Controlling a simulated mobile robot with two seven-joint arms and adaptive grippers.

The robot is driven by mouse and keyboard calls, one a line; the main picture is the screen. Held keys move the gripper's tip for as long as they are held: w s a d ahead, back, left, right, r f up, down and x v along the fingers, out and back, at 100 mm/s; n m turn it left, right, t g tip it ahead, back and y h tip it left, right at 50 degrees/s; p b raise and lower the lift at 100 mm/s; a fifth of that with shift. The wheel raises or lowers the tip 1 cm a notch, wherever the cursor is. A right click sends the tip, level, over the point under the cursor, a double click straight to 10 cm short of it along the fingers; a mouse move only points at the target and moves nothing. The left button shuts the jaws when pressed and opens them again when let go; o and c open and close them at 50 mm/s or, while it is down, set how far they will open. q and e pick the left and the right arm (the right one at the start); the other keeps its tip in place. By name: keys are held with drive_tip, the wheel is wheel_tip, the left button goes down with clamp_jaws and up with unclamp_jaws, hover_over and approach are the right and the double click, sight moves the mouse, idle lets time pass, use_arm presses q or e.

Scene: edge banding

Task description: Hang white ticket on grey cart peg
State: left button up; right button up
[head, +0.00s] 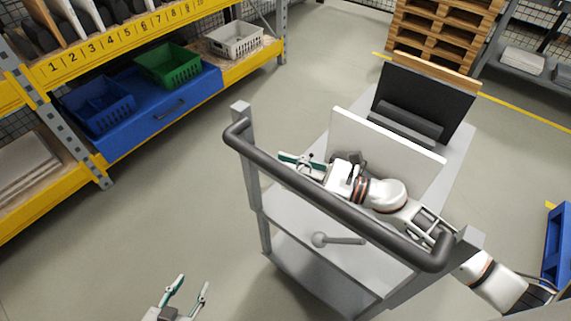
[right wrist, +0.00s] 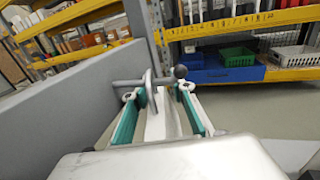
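A grey ball-ended peg (head: 320,239) also shows below the rail in the head view. My left gripper (head: 188,292) is open and empty, low at the left.
A white panel (head: 385,150) and a black panel (head: 425,100) stand on the cart top beyond my right arm. The grey handle rail (head: 330,193) crosses above it. A yellow shelf (head: 100,70) with bins stands at left. The floor between is clear.

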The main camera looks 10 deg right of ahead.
drive_tip(key=v, duration=1.2)
drive_tip(key=shift+w, duration=0.1)
